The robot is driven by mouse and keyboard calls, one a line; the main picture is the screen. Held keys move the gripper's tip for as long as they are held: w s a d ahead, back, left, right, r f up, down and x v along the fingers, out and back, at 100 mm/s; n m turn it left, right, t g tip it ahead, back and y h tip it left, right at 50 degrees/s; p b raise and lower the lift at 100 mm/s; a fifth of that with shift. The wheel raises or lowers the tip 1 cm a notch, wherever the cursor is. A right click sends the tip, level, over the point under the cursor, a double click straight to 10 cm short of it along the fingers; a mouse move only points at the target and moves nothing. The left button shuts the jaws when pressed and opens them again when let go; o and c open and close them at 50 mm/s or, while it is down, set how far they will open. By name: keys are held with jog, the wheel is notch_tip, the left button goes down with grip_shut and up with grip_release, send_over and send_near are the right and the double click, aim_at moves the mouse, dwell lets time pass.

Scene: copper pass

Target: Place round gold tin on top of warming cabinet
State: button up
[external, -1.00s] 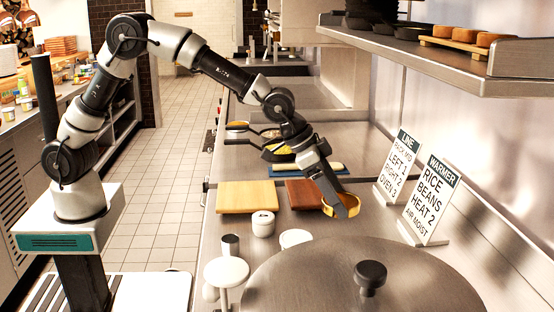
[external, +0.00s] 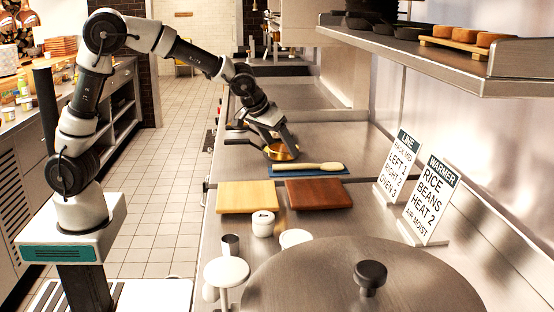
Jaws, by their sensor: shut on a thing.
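My gripper (external: 282,146) is shut on the round gold tin (external: 283,154). The gripper fingers cover part of the tin, and I cannot tell how high the tin hangs. I cannot tell for certain which steel unit is the warming cabinet. A sign reading WARMER (external: 431,203) stands at the right of the counter.
A pale board (external: 248,197) and a red-brown board (external: 318,194) lie nearer, beyond a small white pot (external: 263,224). A wooden utensil (external: 318,167) lies on the blue cloth (external: 338,171). A large knobbed lid (external: 300,285) fills the front. A shelf (external: 400,55) overhangs at right.

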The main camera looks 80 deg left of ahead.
jog(key=s+a+n+g+y+b, duration=0.2)
jog(key=s+a+n, duration=0.4)
jog(key=s+a, duration=0.55)
jog(key=shift+g, duration=0.3)
jog(key=f, duration=0.2)
jog(key=a+f, duration=0.1)
jog(key=f, duration=0.1)
jog(key=f+b, duration=0.1)
jog(key=f, duration=0.1)
jog(key=shift+s+a, duration=0.2)
jog(key=shift+a, duration=0.1)
jog(key=shift+f+b, duration=0.45)
jog(key=shift+f, duration=1.5)
jog(key=shift+f, duration=0.1)
jog(key=shift+f, duration=0.15)
jog(key=o, duration=1.3)
